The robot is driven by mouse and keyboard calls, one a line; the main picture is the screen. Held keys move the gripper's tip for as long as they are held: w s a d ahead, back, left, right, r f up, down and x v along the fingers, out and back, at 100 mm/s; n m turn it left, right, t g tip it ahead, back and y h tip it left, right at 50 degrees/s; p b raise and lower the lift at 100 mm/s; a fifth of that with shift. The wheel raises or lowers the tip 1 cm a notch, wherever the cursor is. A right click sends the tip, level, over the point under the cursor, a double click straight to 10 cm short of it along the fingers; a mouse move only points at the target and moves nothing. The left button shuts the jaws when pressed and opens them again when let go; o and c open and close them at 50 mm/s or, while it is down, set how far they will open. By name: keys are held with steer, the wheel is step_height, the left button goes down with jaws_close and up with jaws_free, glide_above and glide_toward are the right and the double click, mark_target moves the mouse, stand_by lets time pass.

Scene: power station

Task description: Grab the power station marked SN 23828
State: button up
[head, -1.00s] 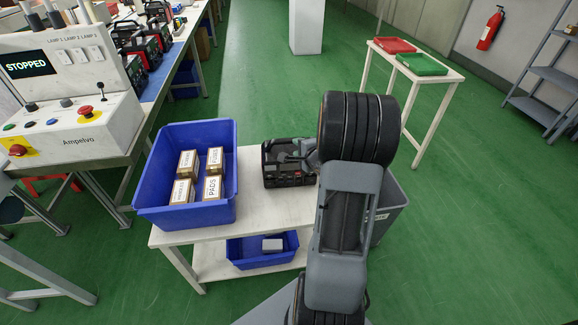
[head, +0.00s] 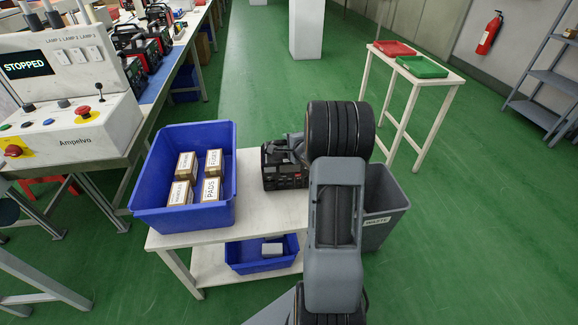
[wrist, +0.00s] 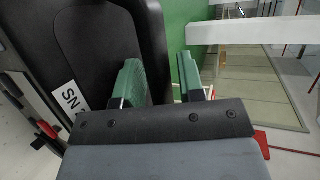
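A black power station (head: 284,172) with some red on its front stands on the white table, right of the blue bin. My arm covers its right side in the head view. In the wrist view, its dark body (wrist: 85,45) fills the left side, with a white label starting "SN" (wrist: 69,98); the number is hidden. My gripper (wrist: 160,82) shows two green fingers standing apart. The left finger overlaps the dark body, and a dark strip of it shows in the gap. Green floor shows beside the right finger. I cannot tell whether either finger touches. The fingertips are hidden in the head view.
A blue bin (head: 143,192) with several small boxes sits at the table's left. A grey waste bin (head: 388,207) stands at its right. Another blue bin (head: 240,262) is on the lower shelf. More machines (head: 150,45) stand on a bench at the back left. Open floor lies right.

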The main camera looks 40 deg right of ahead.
jaws_close()
steer(key=shift+f, duration=0.1)
stand_by(1.2)
steer(key=shift+r, duration=0.3)
